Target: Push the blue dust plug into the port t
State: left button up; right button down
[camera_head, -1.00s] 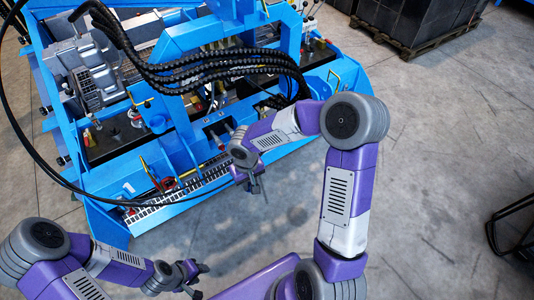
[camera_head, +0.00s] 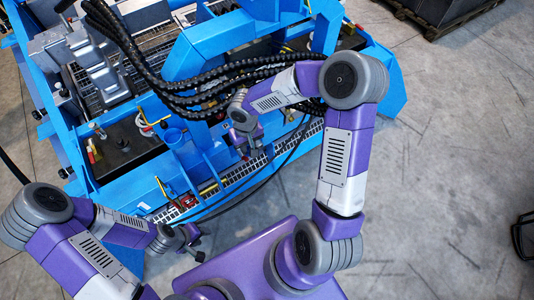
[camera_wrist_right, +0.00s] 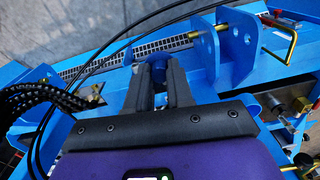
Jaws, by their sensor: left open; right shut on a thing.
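My right gripper (camera_head: 252,150) is over the front edge of the blue machine, just below the black hoses. In the right wrist view its two dark fingers (camera_wrist_right: 162,75) are shut on a small, round, dark blue thing, which looks like the blue dust plug (camera_wrist_right: 159,66). The fingers hide part of it. My left gripper (camera_head: 190,243) is open and empty in front of the machine's front left edge. I cannot make out the port in either view.
The blue machine frame (camera_head: 345,85) fills the upper left. Thick black hoses (camera_head: 215,90) arch close to my right arm. In the right wrist view, blue upright plates (camera_wrist_right: 205,50) and thin black cables stand near the fingers. Bare floor (camera_head: 450,170) lies to the right.

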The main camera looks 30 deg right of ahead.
jog(key=w+d+f+m+t+y+b, duration=0.2)
jog(key=w+f+m+t+y, duration=0.3)
jog(key=f, duration=0.6)
jog(key=w+d+f+m+t+y+b, duration=0.1)
jog(key=w+d+f+m+t+b, duration=0.15)
jog(key=w+f, duration=0.7)
jog(key=s+d+f+m+t+h+b, duration=0.4)
jog(key=s+d+f+t, duration=0.4)
jog(key=f, duration=0.5)
jog(key=s+m+t+h, duration=0.1)
jog(key=s+m+t, duration=0.1)
jog(key=s, duration=0.1)
jog(key=shift+s+d+f, duration=0.15)
jog(key=shift+d+f, duration=0.05)
jog(key=shift+f, duration=0.2)
jog(key=shift+m+t, duration=0.25)
jog(key=shift+b, duration=0.3)
jog(key=shift+w+a+b, duration=0.15)
jog(key=shift+w, duration=1.1)
jog(key=shift+w+a+b, duration=0.1)
jog(key=shift+w+b, duration=0.05)
jog(key=shift+w, duration=1.05)
